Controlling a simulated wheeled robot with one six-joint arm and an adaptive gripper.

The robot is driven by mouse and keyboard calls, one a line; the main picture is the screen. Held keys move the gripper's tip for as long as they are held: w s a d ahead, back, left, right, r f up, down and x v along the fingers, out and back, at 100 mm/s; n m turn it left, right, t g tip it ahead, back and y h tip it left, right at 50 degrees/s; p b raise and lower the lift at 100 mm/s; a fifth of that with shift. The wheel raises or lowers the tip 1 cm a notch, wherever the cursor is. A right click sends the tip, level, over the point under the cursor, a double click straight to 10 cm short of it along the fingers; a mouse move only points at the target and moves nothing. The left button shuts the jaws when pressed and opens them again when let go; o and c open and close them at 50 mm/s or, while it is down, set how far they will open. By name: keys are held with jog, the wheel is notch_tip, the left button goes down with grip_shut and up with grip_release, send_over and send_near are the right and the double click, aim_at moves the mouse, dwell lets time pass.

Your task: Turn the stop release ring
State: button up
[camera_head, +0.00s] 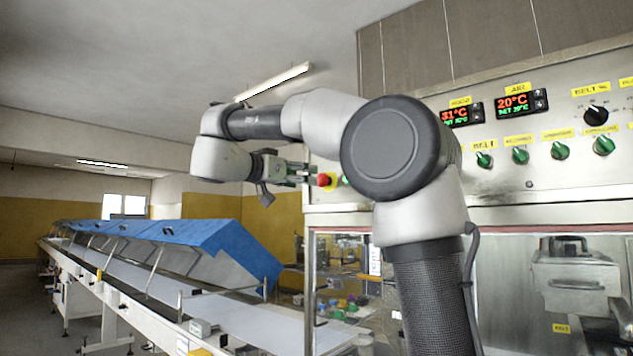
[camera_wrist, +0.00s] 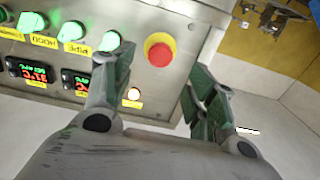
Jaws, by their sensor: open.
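The red stop button (camera_wrist: 159,54) sits on a yellow ring or collar (camera_wrist: 150,40) on the metal control panel, near the panel's edge in the wrist view. The button also shows in the head view (camera_head: 323,180), right in front of the fingertips. My gripper (camera_head: 306,176) is level with it and points at the panel. In the wrist view my gripper (camera_wrist: 163,60) has its green fingers spread, one on each side of the button, with nothing held. I cannot tell whether the fingertips touch the ring.
Green knobs (camera_head: 520,155) and temperature displays (camera_head: 515,103) line the panel to the right. Below it is a glass-fronted machine cabinet (camera_head: 540,230). A conveyor with blue covers (camera_head: 215,238) runs off to the left. The space left of the arm is open.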

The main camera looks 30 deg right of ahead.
aim_at(319, 180)
jog(key=x, duration=0.8)
jog(key=shift+a, duration=0.1)
jog(key=shift+c, duration=0.5)
jog(key=c, duration=1)
